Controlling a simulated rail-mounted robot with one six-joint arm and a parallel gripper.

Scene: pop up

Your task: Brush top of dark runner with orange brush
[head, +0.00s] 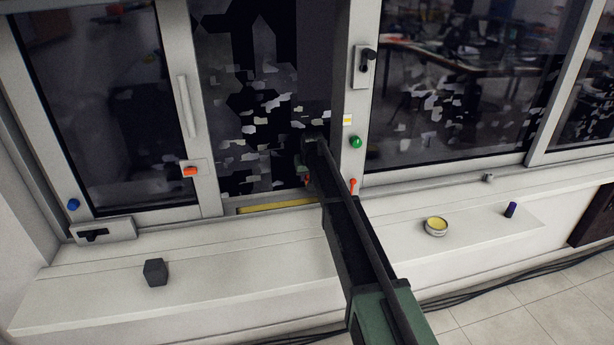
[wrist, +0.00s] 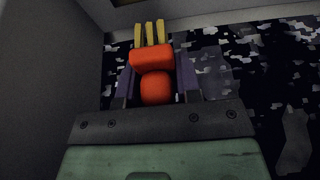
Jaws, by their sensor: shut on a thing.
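My gripper (wrist: 154,76) is shut on an orange brush (wrist: 152,58), seen in the wrist view. The brush has a rounded orange handle between the dark fingers, a wider orange head, and several yellow bristle tufts pointing up in the picture. In the head view my arm reaches to the window's middle opening, and my gripper (head: 305,178) is largely hidden by my own arm links; a small orange-red spot shows there. I cannot pick out the dark runner with certainty in either view. A dark pane or opening with pale flake shapes (wrist: 285,85) lies behind the brush.
The white window frame has an orange latch (head: 190,171), a green knob (head: 356,142) and a red-orange lever (head: 352,185). A yellow strip (head: 277,206) lies along the sill. A dark block (head: 155,272), a round tin (head: 436,226) and a purple cylinder (head: 510,210) stand on the ledge.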

